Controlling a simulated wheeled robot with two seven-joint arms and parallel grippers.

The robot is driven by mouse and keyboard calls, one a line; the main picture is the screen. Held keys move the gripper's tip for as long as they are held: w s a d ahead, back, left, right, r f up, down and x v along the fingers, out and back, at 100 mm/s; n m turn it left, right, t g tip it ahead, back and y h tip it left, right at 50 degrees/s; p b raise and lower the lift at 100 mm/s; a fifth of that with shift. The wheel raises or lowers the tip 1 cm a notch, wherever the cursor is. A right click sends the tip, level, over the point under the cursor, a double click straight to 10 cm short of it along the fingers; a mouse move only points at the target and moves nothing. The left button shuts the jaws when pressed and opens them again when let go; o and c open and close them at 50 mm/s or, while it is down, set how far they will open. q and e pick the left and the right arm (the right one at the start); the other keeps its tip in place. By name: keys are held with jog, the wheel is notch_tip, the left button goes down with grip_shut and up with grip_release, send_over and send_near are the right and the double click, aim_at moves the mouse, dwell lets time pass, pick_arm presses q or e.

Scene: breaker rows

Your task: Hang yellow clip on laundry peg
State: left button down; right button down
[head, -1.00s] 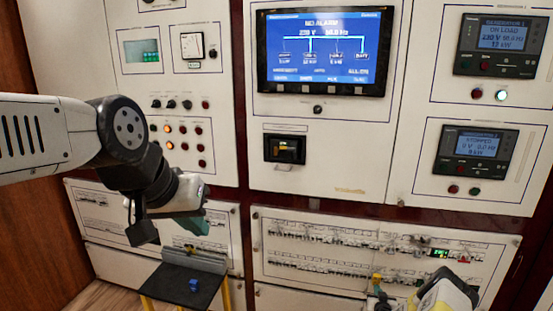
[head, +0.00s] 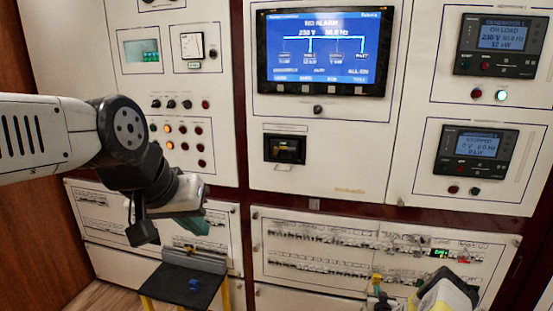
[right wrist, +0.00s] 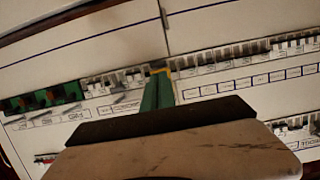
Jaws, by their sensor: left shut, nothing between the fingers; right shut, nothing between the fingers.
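A small yellow piece (right wrist: 159,71), which may be the yellow clip, shows at the tip of my right gripper (right wrist: 157,90) in the right wrist view, against the breaker row. It also shows in the head view (head: 377,277). My right gripper's green fingers are shut; I cannot tell whether they touch the piece. More small yellow pieces (head: 190,248) show on the rail of a small black stand at lower left. My left gripper (head: 190,223) is shut and empty above that stand. I cannot tell which peg is the laundry one; the labels are unreadable.
Breaker rows (head: 320,240) run along the low white panel, with green modules (right wrist: 42,97) at left in the right wrist view. The black stand (head: 170,283) has yellow legs and a blue block (head: 194,285) on top. Screens and buttons fill the panels above.

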jog(key=shift+w+d, duration=0.15)
jog(key=shift+w, duration=0.45)
jog(key=shift+w+d, duration=0.15)
jog(key=shift+w, duration=0.4)
dwell(0.4)
jog(key=f+v, duration=0.1)
jog(key=v, duration=1.2)
jog(key=shift+s+a+f, duration=0.2)
jog(key=shift+s+f, duration=0.05)
jog(key=shift+s, duration=0.2)
dwell(0.4)
